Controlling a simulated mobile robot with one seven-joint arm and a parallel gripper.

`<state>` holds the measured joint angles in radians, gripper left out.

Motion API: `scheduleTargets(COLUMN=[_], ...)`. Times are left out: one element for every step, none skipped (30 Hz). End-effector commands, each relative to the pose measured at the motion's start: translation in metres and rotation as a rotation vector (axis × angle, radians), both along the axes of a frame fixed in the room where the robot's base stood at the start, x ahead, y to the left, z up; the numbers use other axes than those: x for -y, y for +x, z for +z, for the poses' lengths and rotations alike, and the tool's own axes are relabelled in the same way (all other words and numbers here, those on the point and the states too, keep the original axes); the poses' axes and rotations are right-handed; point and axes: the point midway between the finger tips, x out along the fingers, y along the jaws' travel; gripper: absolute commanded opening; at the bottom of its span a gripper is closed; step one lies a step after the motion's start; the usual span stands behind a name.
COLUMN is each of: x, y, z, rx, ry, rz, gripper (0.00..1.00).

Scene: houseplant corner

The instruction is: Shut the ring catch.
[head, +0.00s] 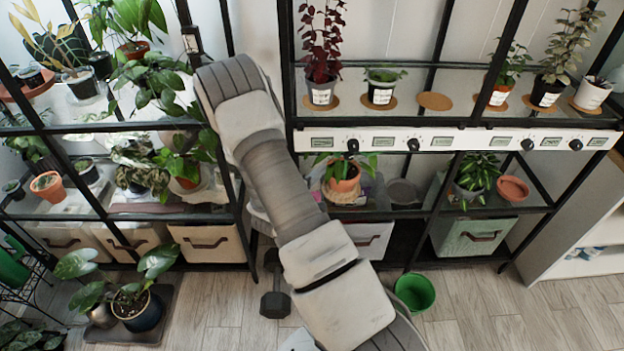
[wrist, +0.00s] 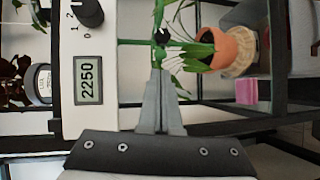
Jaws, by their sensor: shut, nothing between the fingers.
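In the wrist view my gripper (wrist: 160,76) is shut and empty, with its fingertips together just short of a green plant stem (wrist: 158,18). A small dark piece (wrist: 161,36) sits on the stem just beyond the fingertips; it looks like the ring catch, but it is too small to tell whether it is open or closed. A thin green bar (wrist: 136,42) runs sideways to it. Long green leaves (wrist: 198,55) and a terracotta pot (wrist: 233,48) are to the right. In the head view my arm hides the gripper and the catch; the pot (head: 341,180) shows beside the arm.
A white control panel (wrist: 88,115) with a display and a black knob (wrist: 89,12) lies close on the left in the wrist view. Black shelf posts (head: 289,60) and potted plants surround the arm. A dumbbell (head: 275,304) and green bucket (head: 415,292) stand on the floor.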

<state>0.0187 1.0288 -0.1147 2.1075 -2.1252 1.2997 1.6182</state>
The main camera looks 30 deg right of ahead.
Motion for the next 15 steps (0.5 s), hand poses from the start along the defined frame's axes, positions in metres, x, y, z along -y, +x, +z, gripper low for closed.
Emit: scheduleTargets(x=[0.012,0.017,0.024,0.029,0.034,0.040,0.044,0.048,0.052,0.055,0.057,0.060,0.061,0.063,0.064], y=[0.004,0.007,0.011,0.014,0.016,0.019,0.022,0.023,0.025,0.027,0.029,0.030,0.031,0.032,0.032], z=[-0.003,-0.005,-0.006,-0.007,-0.008,-0.009,-0.010,-0.011,-0.012,-0.012,-0.013,-0.013,-0.014,-0.014,-0.014], rx=[0.000,0.001,0.001,0.001,0.000,0.000,0.001,-0.001,0.000,0.000,0.000,-0.001,-0.002,-0.002,-0.002], ry=[-0.001,-0.001,-0.001,-0.002,-0.001,-0.001,-0.002,-0.001,0.000,0.000,0.000,0.000,-0.001,-0.001,-0.001], rz=[-0.003,-0.003,-0.002,-0.002,-0.003,-0.002,-0.001,-0.001,-0.001,-0.001,0.000,0.001,0.001,0.001,0.001], gripper=[0.00,0.00,0.00,0.00,0.00,0.00,0.00,0.00,0.00,0.00,0.00,0.00,0.00,0.00,0.00])
